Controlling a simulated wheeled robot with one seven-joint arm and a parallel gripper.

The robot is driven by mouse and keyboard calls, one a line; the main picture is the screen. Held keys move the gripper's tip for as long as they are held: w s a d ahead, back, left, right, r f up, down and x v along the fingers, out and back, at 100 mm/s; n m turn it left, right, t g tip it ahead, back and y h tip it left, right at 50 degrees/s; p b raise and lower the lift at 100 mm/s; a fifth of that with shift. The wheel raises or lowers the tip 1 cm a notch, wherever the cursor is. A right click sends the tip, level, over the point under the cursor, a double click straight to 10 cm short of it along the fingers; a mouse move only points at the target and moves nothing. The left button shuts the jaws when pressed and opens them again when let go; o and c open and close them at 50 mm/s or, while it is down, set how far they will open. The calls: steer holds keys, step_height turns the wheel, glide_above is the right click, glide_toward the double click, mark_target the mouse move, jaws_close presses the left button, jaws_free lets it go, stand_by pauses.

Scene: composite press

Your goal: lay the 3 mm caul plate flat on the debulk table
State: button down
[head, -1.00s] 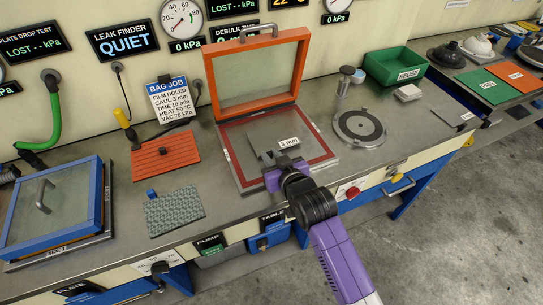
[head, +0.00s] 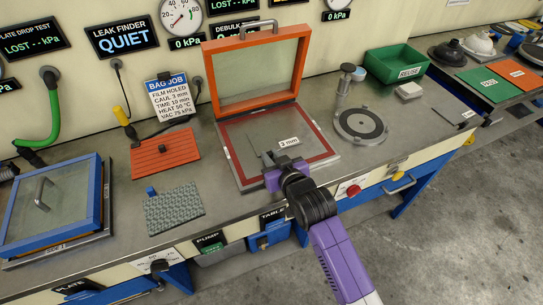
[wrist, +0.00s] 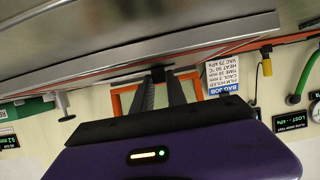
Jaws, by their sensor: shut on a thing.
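The 3 mm caul plate (head: 289,142) is a thin grey sheet with a white "3 mm" label, over the red-bordered debulk table (head: 228,150) in the head view. It looks about level, but its edges blend with the grey surface. I cannot tell whether it fully touches the table. My gripper (head: 265,161) is at the table's front edge, shut on the plate's near side. In the wrist view my fingers (wrist: 160,90) are close together around a dark piece; the plate is hard to make out there.
The table's orange-framed glass lid (head: 255,75) stands open behind. An orange ribbed mat (head: 165,155), a grey woven piece (head: 174,208) and a blue-framed lid (head: 50,210) are to the left. A round plate fixture (head: 361,125) and a green bin (head: 397,66) are to the right.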

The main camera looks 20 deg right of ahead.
steer(key=c, duration=1.3)
jaws_free()
steer(key=shift+o, duration=0.2)
steer(key=shift+f, duration=0.1)
steer(key=shift+s, duration=0.1)
steer(key=v, duration=0.6)
steer(key=shift+s+b, duration=0.25)
steer(key=shift+b, duration=0.1)
steer(key=shift+s+r, duration=0.4)
steer(key=shift+s, duration=0.05)
steer(key=shift+r, duration=0.1)
